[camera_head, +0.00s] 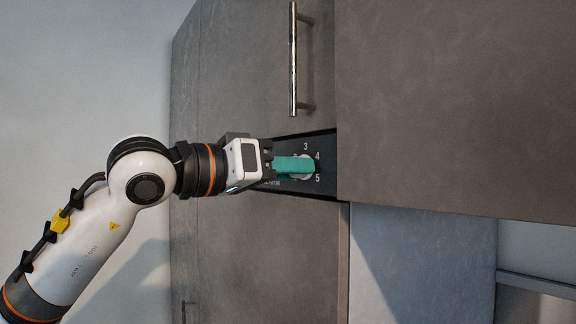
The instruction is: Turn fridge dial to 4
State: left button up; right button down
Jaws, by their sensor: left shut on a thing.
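The fridge dial (308,167) is a light round knob on a dark control panel (325,145). The white numerals 3, 4 and 5 show around its upper and right sides. My left gripper (297,165), with teal fingers, reaches in from the left and is shut on the dial. Its fingers cover most of the dial and the panel's left numerals, so I cannot tell which number the dial points to. My right gripper is not in view.
A grey cabinet door with a vertical metal handle (293,60) is above the panel. A large grey cabinet front (455,100) juts out close on the right. A lighter panel (425,260) is below it. Open room lies at the left by the plain wall.

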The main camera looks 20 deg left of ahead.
pick_arm(q)
jog(key=shift+f+m, duration=0.15)
jog(key=shift+m, duration=1.05)
jog(key=o, duration=0.9)
jog(key=shift+o, duration=0.2)
jog(key=b+v, duration=0.3)
jog(key=v, duration=0.9)
